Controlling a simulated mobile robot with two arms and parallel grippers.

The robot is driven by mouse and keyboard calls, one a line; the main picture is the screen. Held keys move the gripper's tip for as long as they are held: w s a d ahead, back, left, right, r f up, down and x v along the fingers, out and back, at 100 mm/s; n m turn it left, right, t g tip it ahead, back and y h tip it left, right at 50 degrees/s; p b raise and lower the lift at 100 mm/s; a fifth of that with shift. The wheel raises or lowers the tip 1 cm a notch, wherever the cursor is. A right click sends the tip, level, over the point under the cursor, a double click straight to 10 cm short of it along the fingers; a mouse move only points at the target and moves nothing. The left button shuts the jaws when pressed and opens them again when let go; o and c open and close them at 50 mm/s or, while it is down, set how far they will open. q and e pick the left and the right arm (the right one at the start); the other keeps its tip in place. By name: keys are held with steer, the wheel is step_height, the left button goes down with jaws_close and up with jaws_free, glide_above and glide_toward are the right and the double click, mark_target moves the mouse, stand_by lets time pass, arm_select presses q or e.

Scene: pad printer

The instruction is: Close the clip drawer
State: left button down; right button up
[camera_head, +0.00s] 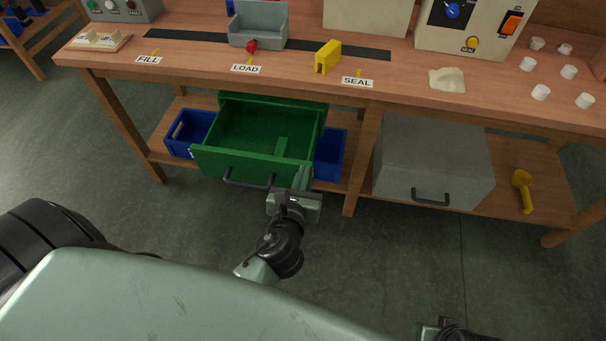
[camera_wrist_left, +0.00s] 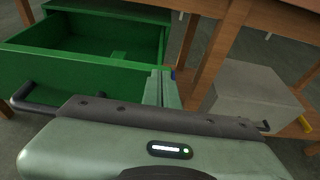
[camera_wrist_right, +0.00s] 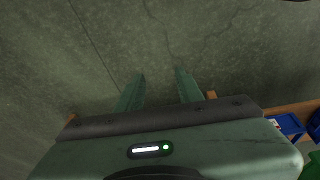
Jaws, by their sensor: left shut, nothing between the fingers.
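The green clip drawer (camera_head: 225,165) is pulled out from under the workbench, with its dark handle (camera_head: 248,180) on the front panel. Its inside shows in the head view, with a green raised strip (camera_head: 282,148) on the floor. The drawer also shows in the left wrist view (camera_wrist_left: 90,62). My left gripper (camera_head: 302,178) is shut and empty at the right end of the drawer's front panel, right of the handle; I cannot tell if it touches. My right gripper (camera_wrist_right: 160,88) is open and empty above bare floor.
Blue bins (camera_head: 187,133) stand on the lower shelf beside the drawer. A grey box-like drawer with a handle (camera_head: 430,165) is to the right, past a wooden leg (camera_head: 359,165). A yellow scoop (camera_head: 522,190) lies further right. Floor in front is clear.

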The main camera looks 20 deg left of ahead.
mark_target(306, 163)
arm_select(q)
steer(key=shift+w+r, duration=0.1)
steer(key=shift+w, duration=0.05)
arm_select(e)
steer(key=shift+r, duration=0.1)
